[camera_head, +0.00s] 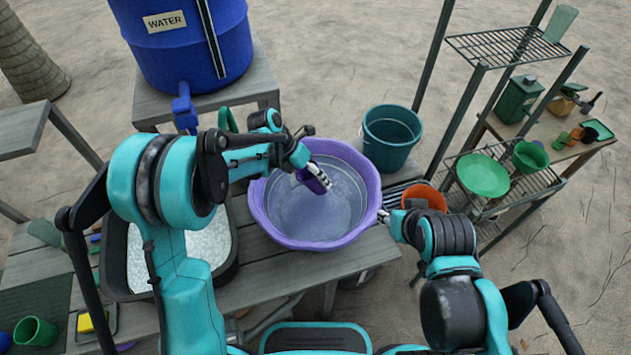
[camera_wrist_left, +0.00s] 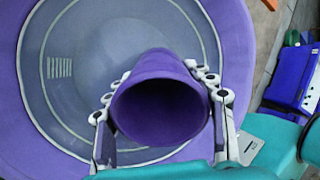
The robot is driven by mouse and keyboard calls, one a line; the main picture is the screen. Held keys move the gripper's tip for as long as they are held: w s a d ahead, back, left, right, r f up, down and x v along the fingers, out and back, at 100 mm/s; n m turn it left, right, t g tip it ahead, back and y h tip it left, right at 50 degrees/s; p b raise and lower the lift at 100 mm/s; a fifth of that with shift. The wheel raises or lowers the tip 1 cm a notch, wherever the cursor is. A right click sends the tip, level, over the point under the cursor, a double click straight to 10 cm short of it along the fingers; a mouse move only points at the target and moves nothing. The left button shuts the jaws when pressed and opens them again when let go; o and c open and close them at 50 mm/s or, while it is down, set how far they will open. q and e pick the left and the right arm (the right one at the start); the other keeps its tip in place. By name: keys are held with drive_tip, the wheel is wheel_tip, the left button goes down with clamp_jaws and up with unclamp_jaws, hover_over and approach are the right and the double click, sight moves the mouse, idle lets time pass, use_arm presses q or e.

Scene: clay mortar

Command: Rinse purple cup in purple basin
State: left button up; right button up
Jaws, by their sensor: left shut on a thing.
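The purple basin (camera_head: 374,195) stands on the grey wooden bench, with a greyish, watery-looking inside. My left gripper (camera_head: 318,178) is shut on the purple cup (camera_head: 308,181) and holds it over the basin. In the left wrist view the cup (camera_wrist_left: 160,112) is between the fingers, its open mouth facing the camera, with the basin (camera_wrist_left: 232,35) behind it. I cannot tell if the cup touches the water. My right gripper (camera_head: 384,216) is beside the basin's right rim, near an orange container; its fingers are too small to read.
A blue water barrel (camera_head: 180,45) with a tap stands behind the basin. A teal bucket (camera_head: 391,130) is behind right. An orange container (camera_head: 424,196) is at the right. A dark tray of white grains (camera_head: 205,245) is left. A wire shelf with green dishes (camera_head: 483,174) stands right.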

use_arm(q)
wheel_tip(320, 180, up, 7)
drive_tip(key=p, duration=0.4)
use_arm(e)
wheel_tip(320, 180, up, 5)
drive_tip(key=shift+f, duration=0.15)
use_arm(q)
drive_tip(key=shift+r, duration=0.1)
idle(0.6)
